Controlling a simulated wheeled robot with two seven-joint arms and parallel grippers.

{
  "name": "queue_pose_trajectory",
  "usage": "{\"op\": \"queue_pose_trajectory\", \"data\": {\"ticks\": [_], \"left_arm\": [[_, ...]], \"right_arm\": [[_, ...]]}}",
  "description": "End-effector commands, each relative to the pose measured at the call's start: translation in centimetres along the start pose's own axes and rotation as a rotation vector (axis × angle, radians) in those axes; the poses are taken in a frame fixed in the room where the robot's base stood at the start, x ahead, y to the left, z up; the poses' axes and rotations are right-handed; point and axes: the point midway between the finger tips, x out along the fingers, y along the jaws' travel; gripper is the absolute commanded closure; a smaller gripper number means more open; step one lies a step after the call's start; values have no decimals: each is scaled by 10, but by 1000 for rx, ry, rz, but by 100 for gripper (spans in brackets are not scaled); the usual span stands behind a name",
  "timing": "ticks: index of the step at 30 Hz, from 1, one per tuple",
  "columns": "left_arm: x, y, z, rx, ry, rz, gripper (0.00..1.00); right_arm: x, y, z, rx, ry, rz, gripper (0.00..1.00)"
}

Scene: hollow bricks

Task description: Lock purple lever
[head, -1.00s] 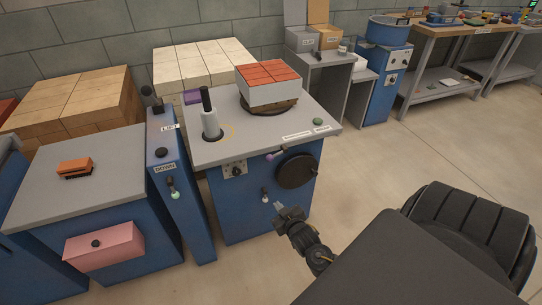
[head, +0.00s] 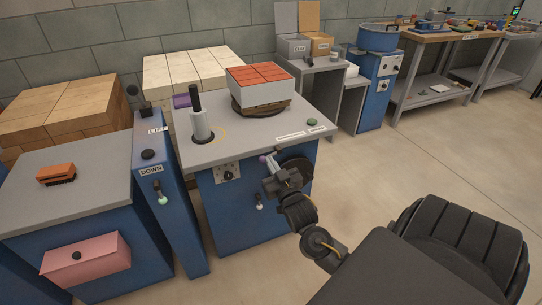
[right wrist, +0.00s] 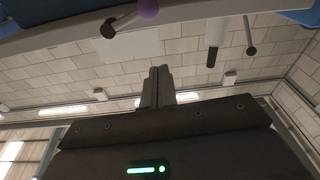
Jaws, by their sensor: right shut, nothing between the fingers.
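The purple lever (head: 263,158) is on the front of the blue machine (head: 225,205), just below its grey top. Its purple knob also shows at the top edge of the right wrist view (right wrist: 148,9). My right gripper (head: 271,166) is beside the lever in the head view, and its tips overlap the area just below the knob. In the right wrist view its fingers (right wrist: 157,86) are closed together with nothing between them, and the knob lies beyond the tips. Whether they touch the lever cannot be told. My left gripper is not in view.
A black round wheel (head: 297,164) is partly hidden behind my right gripper. A dial (head: 228,173) and a small white-tipped lever (head: 259,203) are nearby. A red-topped brick block (head: 260,84) sits on the turntable (head: 262,108). Open floor lies to the right.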

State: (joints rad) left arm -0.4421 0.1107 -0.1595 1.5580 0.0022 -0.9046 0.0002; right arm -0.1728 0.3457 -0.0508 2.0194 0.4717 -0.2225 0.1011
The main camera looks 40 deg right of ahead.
Motion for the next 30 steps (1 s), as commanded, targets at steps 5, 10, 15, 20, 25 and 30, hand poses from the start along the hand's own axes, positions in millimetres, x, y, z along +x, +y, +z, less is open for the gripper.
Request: {"op": "queue_pose_trajectory", "data": {"ticks": [5, 10, 15, 20, 25, 30], "left_arm": [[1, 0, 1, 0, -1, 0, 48], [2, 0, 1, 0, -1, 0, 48], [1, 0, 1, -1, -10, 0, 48], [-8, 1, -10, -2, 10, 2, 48], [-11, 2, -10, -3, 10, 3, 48], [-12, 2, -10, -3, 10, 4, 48]], "right_arm": [[38, 1, -1, -2, 4, 2, 100], [73, 0, -1, -2, 2, 1, 100], [71, 0, 21, -2, -4, 0, 100], [67, 0, 34, -1, -2, 1, 100], [65, 0, 38, -1, 0, 0, 100], [64, 0, 38, -1, 0, 0, 100]]}}
